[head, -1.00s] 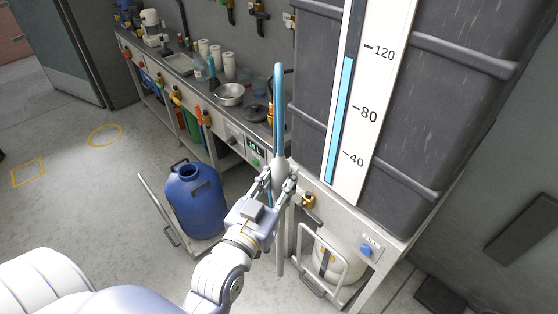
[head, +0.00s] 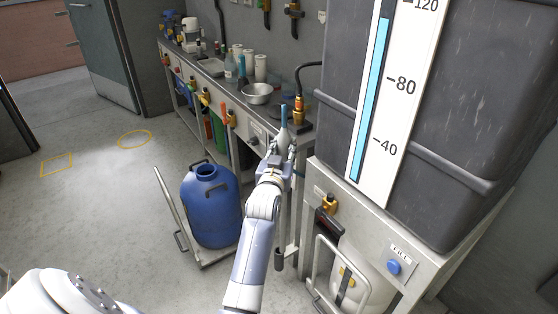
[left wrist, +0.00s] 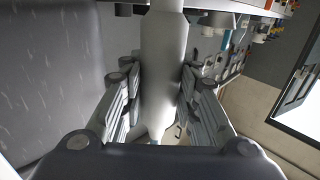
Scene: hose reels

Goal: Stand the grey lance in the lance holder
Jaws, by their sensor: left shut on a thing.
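My left gripper (head: 281,152) is shut on the grey lance (head: 283,136) and holds it roughly upright at the bench's right end. The blue part at the lance's top stands above the fingers. In the left wrist view, the thick grey body of the lance (left wrist: 163,70) runs between the two finger pads. A short dark tube (head: 279,259) on a pale bracket, which looks like the lance holder, is low beside the bench leg, below my gripper. My arm partly hides the lower lance, and I cannot tell whether its end is inside the tube. My right gripper is not in view.
A blue drum (head: 212,215) stands on a low trolley left of my arm. The bench (head: 205,82) carries a metal bowl (head: 258,93) and bottles. A large dark tank (head: 470,110) with a level gauge stands to the right. Floor at the left is clear.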

